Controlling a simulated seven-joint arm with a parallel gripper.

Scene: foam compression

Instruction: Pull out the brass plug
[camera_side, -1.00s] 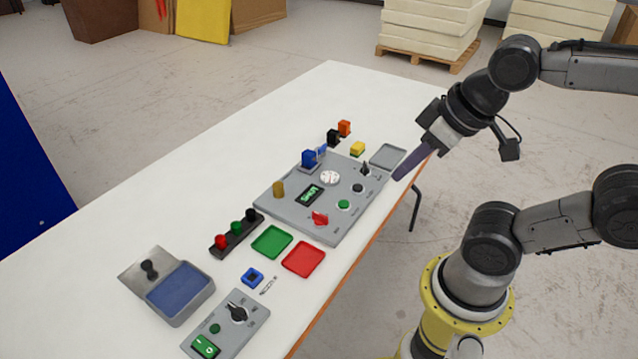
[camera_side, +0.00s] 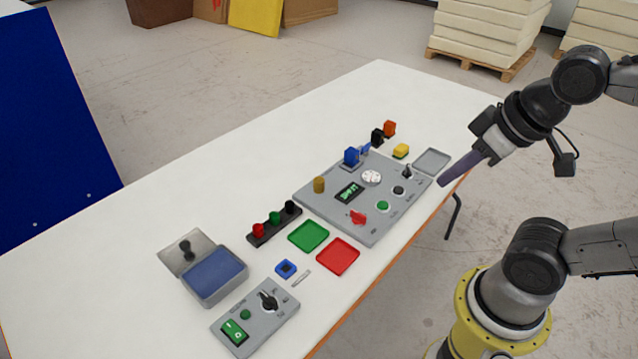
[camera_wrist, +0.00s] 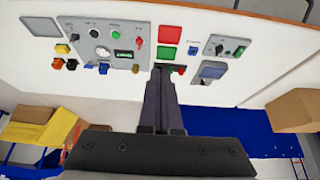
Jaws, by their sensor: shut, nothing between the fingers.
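The brass plug (camera_side: 319,184) is a short upright cylinder near the left corner of the grey panel (camera_side: 375,218). In the wrist view it seems to be the small yellowish spot (camera_wrist: 135,68) at the panel's lower edge. My gripper (camera_side: 442,183) is shut and empty, with its long dark fingers pointing down-left. It hangs at the table's right edge, well apart from the plug. The wrist view shows the closed fingers (camera_wrist: 160,72) from behind; they cover part of the table.
The panel also carries a blue part (camera_side: 351,157), a white dial (camera_side: 371,177), a display (camera_side: 349,193) and a red handle (camera_side: 357,217). Green (camera_side: 308,236) and red (camera_side: 338,256) trays lie in front. The table's far left is bare.

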